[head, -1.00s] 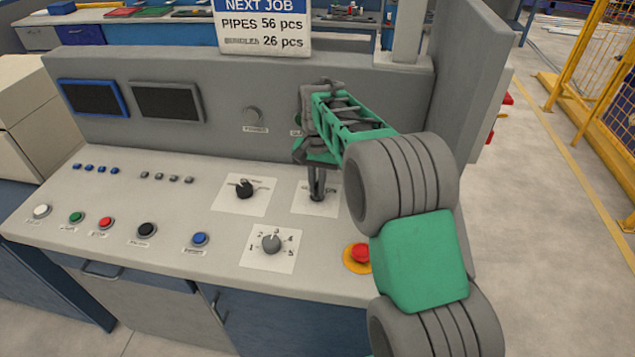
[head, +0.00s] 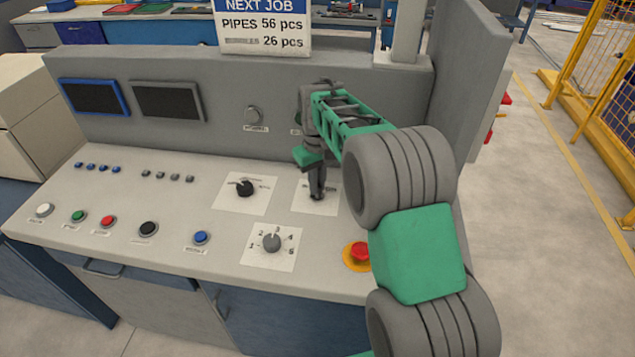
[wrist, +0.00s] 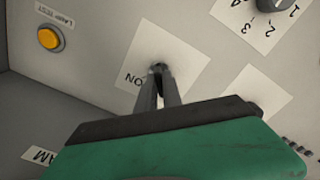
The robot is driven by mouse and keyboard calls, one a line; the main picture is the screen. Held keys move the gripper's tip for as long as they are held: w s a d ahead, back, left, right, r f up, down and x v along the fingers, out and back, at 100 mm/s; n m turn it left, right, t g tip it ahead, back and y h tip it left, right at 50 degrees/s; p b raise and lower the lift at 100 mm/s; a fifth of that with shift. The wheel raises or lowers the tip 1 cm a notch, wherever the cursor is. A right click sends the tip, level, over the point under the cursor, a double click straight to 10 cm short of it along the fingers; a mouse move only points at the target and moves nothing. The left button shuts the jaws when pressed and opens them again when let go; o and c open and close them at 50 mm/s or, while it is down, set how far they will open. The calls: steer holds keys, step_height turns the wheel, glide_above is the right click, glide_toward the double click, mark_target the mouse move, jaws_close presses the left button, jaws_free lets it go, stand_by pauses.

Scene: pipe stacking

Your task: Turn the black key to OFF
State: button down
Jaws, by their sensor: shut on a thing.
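The black key (wrist: 158,67) stands in a white plate (wrist: 185,55) on the console. In the wrist view, an upside-down ON label is readable beside it; no OFF label shows there. My gripper (head: 317,194) reaches down to this plate in the head view and is shut on the key. In the wrist view, the tips of my gripper (wrist: 159,78) meet at the key and cover most of it. I cannot tell exactly which way the key points.
A black selector knob (head: 245,188) is on the plate to the left. A numbered grey dial (head: 271,242) is nearer the front, and a red emergency button (head: 359,252) sits at the right. The upright back panel (head: 220,128) rises close behind my gripper.

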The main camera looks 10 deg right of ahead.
steer(key=shift+n, duration=0.5)
steer(key=c, duration=1.5)
jaws_free()
step_height(320, 180, up, 7)
steer(key=shift+r+b, duration=0.2)
steer(key=shift+b, duration=0.2)
steer(key=shift+r, duration=0.2)
